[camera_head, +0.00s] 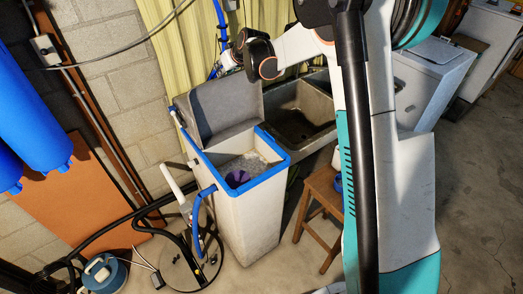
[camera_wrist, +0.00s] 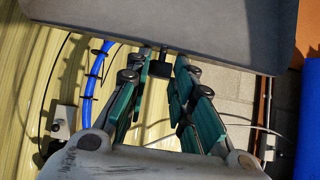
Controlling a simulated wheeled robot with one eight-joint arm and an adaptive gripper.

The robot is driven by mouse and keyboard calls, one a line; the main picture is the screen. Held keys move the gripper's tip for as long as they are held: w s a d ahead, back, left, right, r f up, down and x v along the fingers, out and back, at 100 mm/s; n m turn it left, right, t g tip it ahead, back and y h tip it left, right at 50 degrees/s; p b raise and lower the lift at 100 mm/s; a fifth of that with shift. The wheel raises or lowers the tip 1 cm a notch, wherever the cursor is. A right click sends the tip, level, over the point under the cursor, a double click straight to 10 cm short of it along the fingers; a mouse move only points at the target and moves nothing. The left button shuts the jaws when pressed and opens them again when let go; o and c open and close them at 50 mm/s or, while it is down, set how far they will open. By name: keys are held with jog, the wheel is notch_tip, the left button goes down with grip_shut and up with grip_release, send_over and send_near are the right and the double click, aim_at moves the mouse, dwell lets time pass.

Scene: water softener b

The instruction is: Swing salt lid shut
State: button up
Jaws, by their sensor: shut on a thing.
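The salt lid (camera_head: 218,108) is a grey panel standing raised at the back of the white softener cabinet (camera_head: 250,212). The cabinet's blue-rimmed top is open and shows pale salt and a purple round thing (camera_head: 237,178) inside. My gripper (camera_head: 228,64) is behind the lid's upper edge, partly hidden by my arm. In the wrist view the lid (camera_wrist: 165,24) fills the top, and my gripper's teal fingers (camera_wrist: 163,62) close around a small dark tab (camera_wrist: 160,69) at its edge. The exact contact is hard to see.
A grey sink basin (camera_head: 303,110) stands right behind the cabinet, and a wooden stool (camera_head: 325,205) is at its right. Blue and black hoses (camera_wrist: 92,85) and yellow curtains (camera_head: 182,50) are behind. A round tank lid (camera_head: 190,255) with pipes is at front left.

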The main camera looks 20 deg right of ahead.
jog(key=shift+s+d+f+b, duration=0.35)
jog(key=shift+s+d, duration=0.1)
jog(key=shift+s, duration=0.9)
jog(key=shift+s+d+f+b, duration=0.3)
jog(key=shift+s+d+f, duration=0.1)
jog(key=shift+s, duration=0.9)
jog(key=shift+s+d+f+b, duration=0.35)
jog(key=shift+s+d, duration=0.1)
jog(key=shift+s, duration=0.9)
jog(key=shift+c, duration=0.2)
jog(key=shift+s+d+f+b, duration=0.4)
jog(key=shift+s+f+b, duration=0.25)
jog(key=shift+s, duration=0.5)
jog(key=shift+s+d+f+b, duration=0.4)
jog(key=shift+s+f, duration=0.3)
jog(key=shift+s, duration=0.45)
jog(key=shift+s+d+f+b, duration=0.35)
jog(key=shift+s+f+b, duration=0.3)
jog(key=shift+s, duration=0.5)
jog(key=shift+f, duration=0.1)
